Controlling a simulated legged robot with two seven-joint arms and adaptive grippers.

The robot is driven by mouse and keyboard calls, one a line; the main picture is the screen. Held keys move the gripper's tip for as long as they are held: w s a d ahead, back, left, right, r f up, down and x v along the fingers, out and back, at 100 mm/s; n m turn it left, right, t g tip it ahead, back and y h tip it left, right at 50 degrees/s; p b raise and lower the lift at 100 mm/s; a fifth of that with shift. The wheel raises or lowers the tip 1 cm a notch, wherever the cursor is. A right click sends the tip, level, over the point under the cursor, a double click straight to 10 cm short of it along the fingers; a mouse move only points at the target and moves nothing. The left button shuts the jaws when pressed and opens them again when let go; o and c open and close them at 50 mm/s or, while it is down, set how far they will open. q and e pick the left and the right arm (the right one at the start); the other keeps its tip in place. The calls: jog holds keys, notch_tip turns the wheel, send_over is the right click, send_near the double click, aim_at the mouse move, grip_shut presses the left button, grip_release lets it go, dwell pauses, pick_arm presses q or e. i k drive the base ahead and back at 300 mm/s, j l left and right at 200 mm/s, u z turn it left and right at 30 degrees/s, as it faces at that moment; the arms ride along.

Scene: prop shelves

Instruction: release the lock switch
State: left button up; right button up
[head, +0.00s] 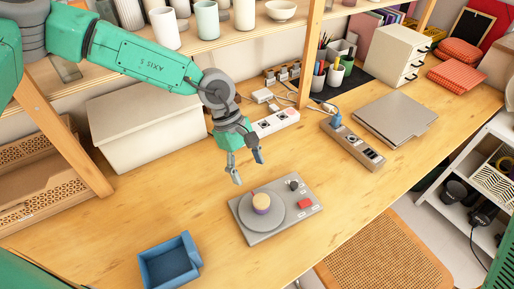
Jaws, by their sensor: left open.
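A grey device (252,232) lies flat on the wooden table. On it are a round disc (246,218) bearing a small beige and purple cylinder (261,203), a black knob (294,185) and a red switch (305,203). I cannot tell which of these controls is the lock switch, or its position. My left gripper (248,170) is open and empty, fingers pointing down, above the table behind the device and apart from it. My right gripper is not in view.
A blue open box (169,264) stands at the front left. A power strip (352,144) and a closed grey laptop-like slab (395,116) lie to the right. A white lidded box (145,128) and shelf posts stand behind. Bare table surrounds the device.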

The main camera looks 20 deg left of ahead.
aim_at(306, 202)
jog(key=k+l, duration=0.25)
jog(key=k, duration=0.2)
jog(key=k+l, duration=0.25)
jog(key=k, duration=0.25)
